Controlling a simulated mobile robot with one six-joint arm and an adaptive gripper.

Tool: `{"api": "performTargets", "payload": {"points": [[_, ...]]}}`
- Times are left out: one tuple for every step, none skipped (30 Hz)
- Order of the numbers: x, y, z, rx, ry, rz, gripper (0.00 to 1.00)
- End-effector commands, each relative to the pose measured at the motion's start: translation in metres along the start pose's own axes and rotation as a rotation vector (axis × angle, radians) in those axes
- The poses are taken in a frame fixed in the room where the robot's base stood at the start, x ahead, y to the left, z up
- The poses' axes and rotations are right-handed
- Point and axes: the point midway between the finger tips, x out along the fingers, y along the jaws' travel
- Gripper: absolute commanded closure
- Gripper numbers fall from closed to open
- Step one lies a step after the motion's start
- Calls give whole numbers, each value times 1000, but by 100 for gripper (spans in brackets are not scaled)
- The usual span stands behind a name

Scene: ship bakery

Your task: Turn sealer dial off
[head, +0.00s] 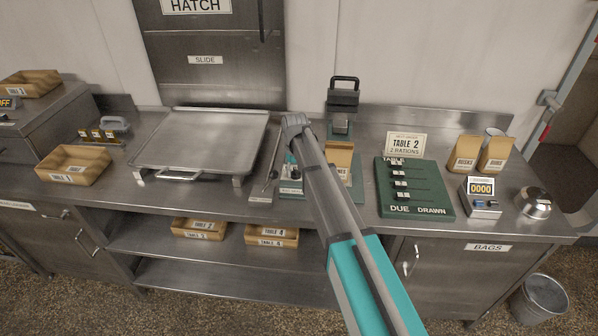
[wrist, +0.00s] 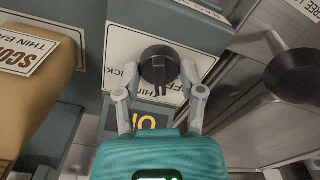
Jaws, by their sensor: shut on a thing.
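The sealer dial (wrist: 158,60) is a round black knob on a white printed plate in the wrist view. My gripper (wrist: 160,76) has one grey finger on each side of the knob and is shut on it. Part of an orange-lettered display (wrist: 152,123) shows just below the knob; "O" and part of another letter are readable, the rest is hidden by my gripper. In the head view the sealer (head: 343,98) stands at the back of the counter with its black handle raised. My arm hides part of its green base and the dial there.
A brown bag (wrist: 35,62) stands left of the dial in the wrist view. A dark round knob (wrist: 292,74) is at right. On the counter are a metal tray (head: 205,140), a green due/drawn board (head: 432,200), a counter display box (head: 481,205) and paper bags (head: 465,153).

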Motion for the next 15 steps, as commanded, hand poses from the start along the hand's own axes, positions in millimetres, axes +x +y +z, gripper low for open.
{"api": "performTargets", "payload": {"points": [[0,0,1,-44,-2,0,97],[0,0,1,-73,-2,0,97],[0,0,1,-111,-2,0,97],[0,0,1,-140,-2,0,97],[0,0,1,-168,-2,0,97],[0,0,1,-206,-2,-1,97],[0,0,1,-234,-2,-1,97],[0,0,1,-263,-2,-1,97],[0,0,1,-300,-2,-1,97],[0,0,1,-328,-1,-1,97],[0,0,1,-355,-1,-1,97],[0,0,1,-389,-1,-1,97],[0,0,1,-415,-1,-2,97],[0,0,1,-439,-1,-2,97],[0,0,1,-469,-1,-2,97]]}}
